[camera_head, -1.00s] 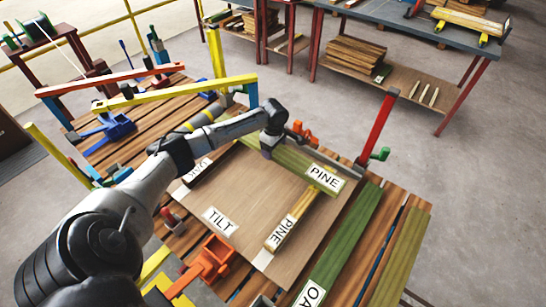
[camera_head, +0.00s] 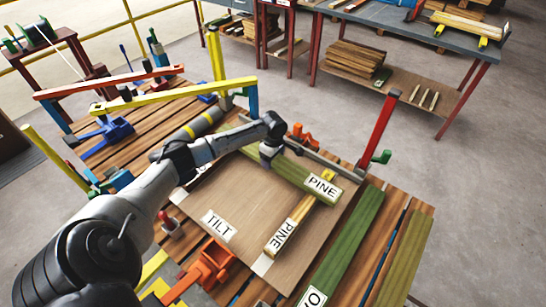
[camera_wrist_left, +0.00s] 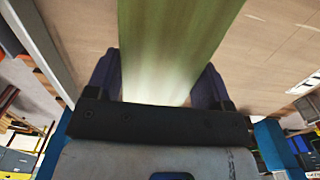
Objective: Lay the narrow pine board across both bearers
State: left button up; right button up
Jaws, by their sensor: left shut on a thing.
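The green board labelled PINE (camera_head: 303,175) is in my left gripper (camera_head: 268,158), which is shut on it near its middle. In the left wrist view the board (camera_wrist_left: 172,45) runs away between the two dark fingers. Its labelled right end lies over the far part of a narrow yellow piece, also labelled PINE (camera_head: 298,217); whether they touch I cannot tell. The yellow end shows beyond the board. A dark piece with a white label (camera_head: 203,165) at the left is mostly hidden by my arm. My right gripper is out of view.
These lie on a pale panel marked TILT (camera_head: 240,210) on the slatted bench. A red upright (camera_head: 378,125) stands at the right and an orange clamp (camera_head: 207,268) at the front. A long green board (camera_head: 345,245) lies to the right. The panel's middle is clear.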

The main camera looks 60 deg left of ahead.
pick_arm(q)
jog(key=o, duration=1.3)
jog(key=shift+c, duration=0.2)
jog(key=shift+r, duration=0.1)
notch_tip(320, 180, up, 12)
jog(key=p, duration=0.3)
jog(key=shift+r, duration=0.1)
